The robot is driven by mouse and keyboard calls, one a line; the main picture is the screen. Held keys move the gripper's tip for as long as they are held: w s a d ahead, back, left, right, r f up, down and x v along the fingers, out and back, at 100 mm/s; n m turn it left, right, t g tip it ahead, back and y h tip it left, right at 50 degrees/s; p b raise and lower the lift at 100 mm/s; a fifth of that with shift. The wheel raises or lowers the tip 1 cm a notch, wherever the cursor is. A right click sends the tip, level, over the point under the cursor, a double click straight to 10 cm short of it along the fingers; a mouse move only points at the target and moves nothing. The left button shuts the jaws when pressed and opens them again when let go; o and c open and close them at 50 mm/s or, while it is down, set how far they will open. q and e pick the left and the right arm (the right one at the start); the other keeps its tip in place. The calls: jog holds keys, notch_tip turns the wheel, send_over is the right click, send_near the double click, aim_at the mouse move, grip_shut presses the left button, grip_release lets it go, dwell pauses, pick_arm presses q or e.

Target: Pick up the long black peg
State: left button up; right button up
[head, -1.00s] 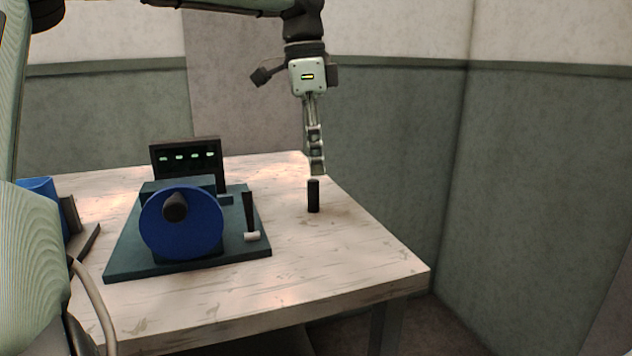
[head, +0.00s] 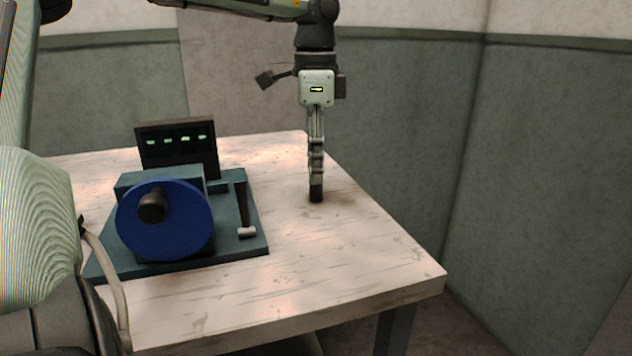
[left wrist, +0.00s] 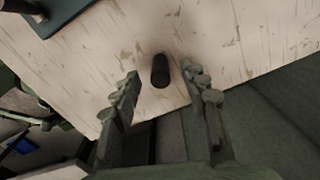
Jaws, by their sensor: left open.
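The long black peg (head: 316,194) stands upright on the wooden table, right of the blue-wheeled device. In the head view its upper part is hidden by my left gripper (head: 316,178), which points straight down over it. In the left wrist view the peg (left wrist: 160,71) shows between the two spread fingers of the left gripper (left wrist: 163,85), with a gap on each side. The left gripper is open and holds nothing. My right gripper is not in view.
A device with a blue wheel (head: 168,222), a display panel (head: 178,149) and a lever (head: 243,210) sits on a dark teal base (head: 255,244) left of the peg. The table (head: 340,265) is clear around the peg. Its right edge is close by, with walls beyond.

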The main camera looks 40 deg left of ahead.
pick_arm(q)
jog(key=shift+f, duration=0.25)
jog(key=shift+c, duration=0.7)
grip_shut()
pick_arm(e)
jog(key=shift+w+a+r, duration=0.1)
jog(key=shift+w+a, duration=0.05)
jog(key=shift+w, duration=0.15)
pick_arm(q)
jog(key=shift+r, duration=0.2)
